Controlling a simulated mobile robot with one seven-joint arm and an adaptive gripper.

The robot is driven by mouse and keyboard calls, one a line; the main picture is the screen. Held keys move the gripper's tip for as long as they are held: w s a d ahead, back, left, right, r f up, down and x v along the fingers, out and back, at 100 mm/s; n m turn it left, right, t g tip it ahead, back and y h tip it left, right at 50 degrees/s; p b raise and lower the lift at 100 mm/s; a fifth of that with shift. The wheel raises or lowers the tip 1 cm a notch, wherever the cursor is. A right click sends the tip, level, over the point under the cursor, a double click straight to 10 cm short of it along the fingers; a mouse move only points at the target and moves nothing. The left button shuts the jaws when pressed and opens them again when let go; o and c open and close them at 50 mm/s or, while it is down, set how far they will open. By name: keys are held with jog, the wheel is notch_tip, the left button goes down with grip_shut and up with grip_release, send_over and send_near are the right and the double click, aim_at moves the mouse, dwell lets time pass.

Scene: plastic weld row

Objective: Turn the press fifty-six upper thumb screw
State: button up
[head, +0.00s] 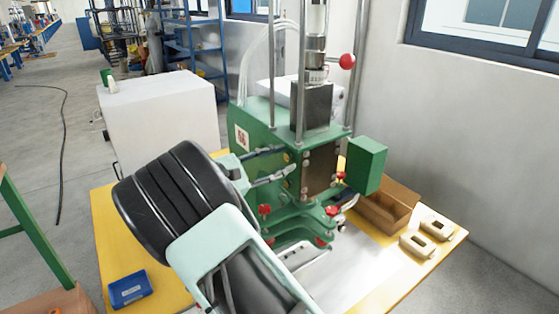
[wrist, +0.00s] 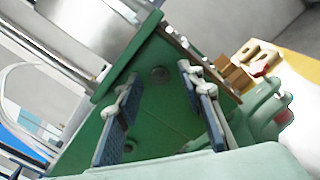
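The green press (head: 262,118) stands on the yellow-topped bench, with a sign that seems to read 56 on its left face. Several red knobs show on it: one at the right of the front plate (head: 341,175), one lower left (head: 264,210) and one lower right (head: 332,210). I cannot tell for sure which is the upper thumb screw. My gripper (head: 287,160) is open and empty, its fingers pointing at the press body. In the wrist view my gripper (wrist: 158,78) has its fingers wide apart before a green face with a dark round spot (wrist: 160,75); no red knob is between them.
A green box (head: 367,164) sticks out at the press's right. A brown open bin (head: 385,210) and two pale parts (head: 416,244) lie on the right of the bench (head: 452,222). A blue box (head: 129,289) is at front left. Vertical rods rise above the press.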

jog(key=v, duration=1.2)
jog(key=shift+d, duration=0.15)
